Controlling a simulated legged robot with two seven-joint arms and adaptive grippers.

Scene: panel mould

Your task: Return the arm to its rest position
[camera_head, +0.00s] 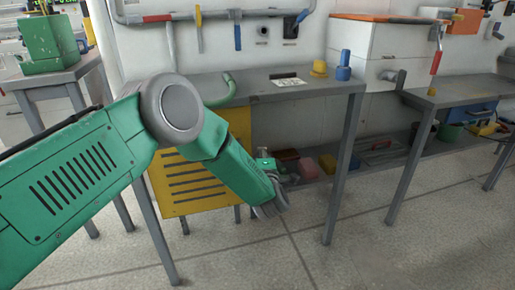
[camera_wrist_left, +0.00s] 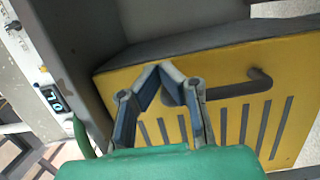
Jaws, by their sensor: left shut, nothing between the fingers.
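My left arm (camera_head: 85,170), green with a grey elbow joint, comes in from the left and bends down in front of the workbench. I cannot tell from these views whether the fingers touch the panel. My right gripper is not in view.
The grey workbench (camera_head: 290,90) carries a yellow knob-like part (camera_head: 319,69) and a blue part (camera_head: 343,66). A second bench (camera_head: 455,92) stands at the right. Coloured bins (camera_head: 308,168) sit on a low shelf behind. The floor (camera_head: 420,240) at front right is clear.

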